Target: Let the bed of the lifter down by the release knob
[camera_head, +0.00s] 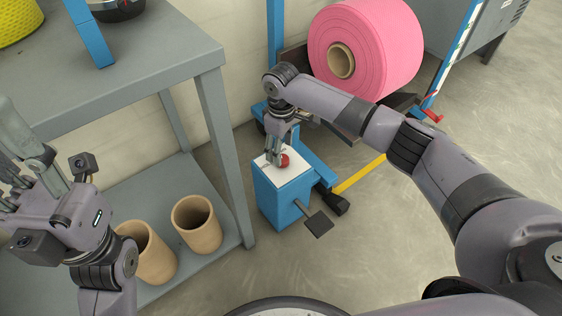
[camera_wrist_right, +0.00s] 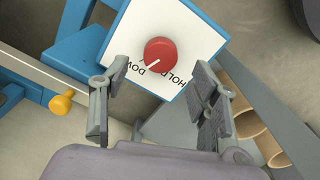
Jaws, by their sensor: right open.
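The red release knob (camera_head: 283,160) sits on the white top plate of the blue lifter post (camera_head: 283,200). In the right wrist view the knob (camera_wrist_right: 160,53) has a white mark pointing to the lower left, towards the printed word DOWN; HOLD is printed beside it. My right gripper (camera_head: 274,158) is over the plate. In its wrist view the right gripper's fingers (camera_wrist_right: 158,66) are apart, one on each side of the knob; contact is not clear. The lifter's dark bed (camera_head: 340,122) carries a pink roll (camera_head: 368,48). My left gripper (camera_head: 35,165) is at the left edge, away from the lifter.
A grey table (camera_head: 150,60) stands at the left, with two cardboard tubes (camera_head: 197,224) on its lower shelf. A black pedal (camera_head: 319,223) sticks out in front of the blue post. A yellow bar (camera_head: 358,175) lies low to its right. Open floor is at the right.

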